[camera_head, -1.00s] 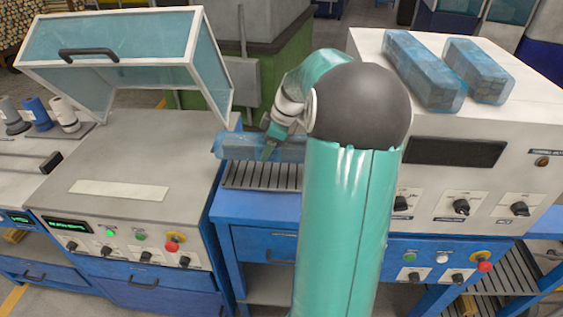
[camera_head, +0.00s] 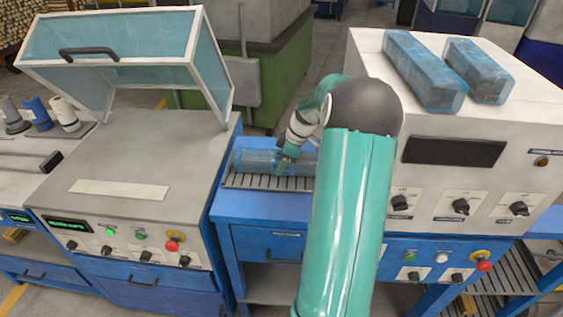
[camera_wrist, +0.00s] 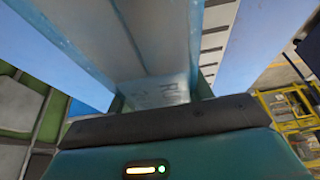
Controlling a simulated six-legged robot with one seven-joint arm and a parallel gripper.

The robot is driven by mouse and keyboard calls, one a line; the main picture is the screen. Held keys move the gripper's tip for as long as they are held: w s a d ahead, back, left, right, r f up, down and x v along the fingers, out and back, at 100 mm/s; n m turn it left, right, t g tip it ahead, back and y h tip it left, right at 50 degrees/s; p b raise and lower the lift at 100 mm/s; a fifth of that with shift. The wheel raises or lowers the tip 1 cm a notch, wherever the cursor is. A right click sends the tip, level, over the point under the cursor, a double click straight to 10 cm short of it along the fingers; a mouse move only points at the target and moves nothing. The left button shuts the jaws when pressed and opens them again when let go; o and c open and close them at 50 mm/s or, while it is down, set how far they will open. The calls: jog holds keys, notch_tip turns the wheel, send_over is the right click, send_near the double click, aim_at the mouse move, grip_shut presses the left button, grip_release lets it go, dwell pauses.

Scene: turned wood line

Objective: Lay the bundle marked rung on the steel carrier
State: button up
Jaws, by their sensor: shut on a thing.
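A blue-wrapped bundle (camera_head: 256,161) lies lengthwise over the slatted steel carrier (camera_head: 268,183) on the blue stand in the head view. My gripper (camera_head: 284,164) is shut on the bundle (camera_wrist: 150,45) and reaches down on it from above. The bundle fills the middle of the wrist view, with faint lettering near the jaws too blurred to read in full. Carrier slats (camera_wrist: 214,45) show beside it there. The bundle is at or just above the slats; I cannot tell if it touches. My arm hides part of its right end.
Two other blue-wrapped bundles (camera_head: 424,72) (camera_head: 476,70) lie on the white machine (camera_head: 460,120) at right. A machine with a raised teal-glazed hood (camera_head: 110,65) stands left of the carrier. Thread spools (camera_head: 38,113) stand at far left.

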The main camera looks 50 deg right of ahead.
jog(key=o, duration=1.4)
jog(key=shift+f, duration=0.1)
jog(key=v, duration=1.2)
jog(key=a+r+m+h, duration=0.15)
jog(key=a+r, duration=0.25)
jog(key=a, duration=0.8)
jog(key=a+r+m+h, duration=0.15)
jog(key=a+r, duration=0.25)
jog(key=a, duration=0.8)
jog(key=s+a+f+m+t, duration=0.1)
jog(key=s+a+m, duration=0.3)
jog(key=s+a, duration=0.9)
jog(key=a+t, duration=0.1)
jog(key=a, duration=0.3)
jog(key=shift+s+a+m, duration=0.3)
jog(key=shift+m, duration=0.1)
